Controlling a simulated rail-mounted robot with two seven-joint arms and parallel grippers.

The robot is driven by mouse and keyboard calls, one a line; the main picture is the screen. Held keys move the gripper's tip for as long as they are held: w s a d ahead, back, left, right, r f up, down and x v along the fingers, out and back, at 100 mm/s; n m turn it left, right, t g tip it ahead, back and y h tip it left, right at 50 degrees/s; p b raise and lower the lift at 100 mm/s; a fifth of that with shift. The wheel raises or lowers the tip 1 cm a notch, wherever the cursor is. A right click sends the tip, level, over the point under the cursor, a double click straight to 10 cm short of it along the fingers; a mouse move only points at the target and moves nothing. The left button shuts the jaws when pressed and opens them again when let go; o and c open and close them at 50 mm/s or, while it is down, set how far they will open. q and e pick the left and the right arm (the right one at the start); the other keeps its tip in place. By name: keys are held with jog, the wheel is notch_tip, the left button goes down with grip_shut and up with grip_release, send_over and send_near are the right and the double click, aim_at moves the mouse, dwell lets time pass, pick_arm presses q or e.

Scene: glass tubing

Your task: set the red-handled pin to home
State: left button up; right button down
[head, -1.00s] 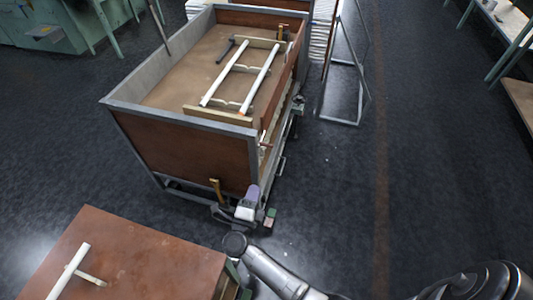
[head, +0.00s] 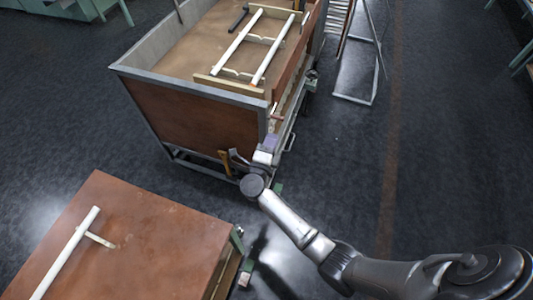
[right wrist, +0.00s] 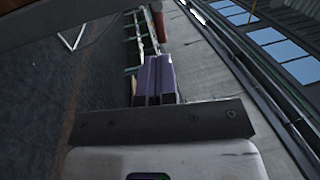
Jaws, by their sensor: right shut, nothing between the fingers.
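My right gripper (head: 271,143) is at the near right corner of the large wooden cart (head: 187,118). Its purple fingers (right wrist: 155,78) are together and empty in the right wrist view. A small reddish piece (head: 275,117) shows at the cart's right side, just beyond the fingers; it may be the red-handled pin, but it is too small to be sure. A red upright piece (right wrist: 160,26) shows beyond the fingertips in the right wrist view, apart from them. Whether the pin is in or out cannot be made out. My left gripper is not in view.
White tubes on wooden supports (head: 235,38) lie in the cart. A brown table (head: 145,225) with a white tube (head: 66,252) stands at the lower left. A metal frame (head: 358,98) stands right of the cart.

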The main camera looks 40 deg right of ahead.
jog(key=shift+b+x, duration=0.55)
jog(key=shift+x, duration=2.15)
jog(key=x, duration=0.2)
jog(key=f+x, duration=0.1)
jog(key=x, duration=0.1)
jog(key=shift+w+d, duration=0.25)
jog(key=shift+d, duration=0.15)
